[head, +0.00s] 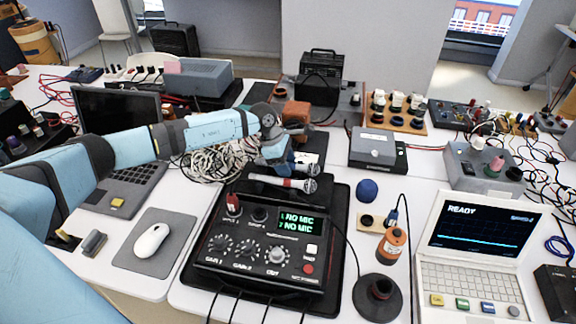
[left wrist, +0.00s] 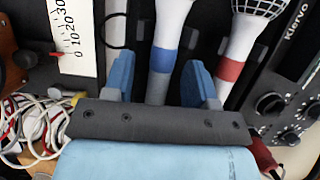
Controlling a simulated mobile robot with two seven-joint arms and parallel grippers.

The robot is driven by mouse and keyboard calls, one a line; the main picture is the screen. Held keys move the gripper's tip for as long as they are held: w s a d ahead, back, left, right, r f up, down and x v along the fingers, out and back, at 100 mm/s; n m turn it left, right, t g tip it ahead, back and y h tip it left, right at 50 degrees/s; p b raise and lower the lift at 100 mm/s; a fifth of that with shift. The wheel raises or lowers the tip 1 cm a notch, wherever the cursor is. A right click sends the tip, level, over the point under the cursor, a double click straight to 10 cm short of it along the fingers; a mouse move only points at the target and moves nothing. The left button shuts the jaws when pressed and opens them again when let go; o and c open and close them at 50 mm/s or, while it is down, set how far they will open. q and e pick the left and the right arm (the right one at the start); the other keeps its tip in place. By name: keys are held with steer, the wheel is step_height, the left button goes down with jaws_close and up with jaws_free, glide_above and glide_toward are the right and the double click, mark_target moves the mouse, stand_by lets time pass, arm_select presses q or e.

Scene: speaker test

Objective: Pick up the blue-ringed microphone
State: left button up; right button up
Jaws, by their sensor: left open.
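The blue-ringed microphone (left wrist: 171,35) has a white body, a blue band and a grey tail. In the left wrist view its handle lies between the two blue fingers of my left gripper (left wrist: 163,80), which is open around it, with gaps showing. The red-ringed microphone (left wrist: 238,50) lies alongside, just outside the right finger. In the head view my left gripper (head: 281,160) is over the dark rack behind the mixer and hides part of the blue-ringed microphone (head: 303,168). The red-ringed microphone (head: 292,183) lies in front of it. My right gripper does not show.
The mixer (head: 262,250), reading NO MIC, stands just in front of the microphones. Tangled cables (head: 212,155) lie left of the gripper. A mouse (head: 152,240) lies at the front left.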

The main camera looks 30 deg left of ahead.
arm_select(q)
steer(key=shift+f+b, duration=0.25)
steer(key=shift+b, duration=0.05)
steer(key=shift+c, duration=0.2)
stand_by(0.3)
jaws_close()
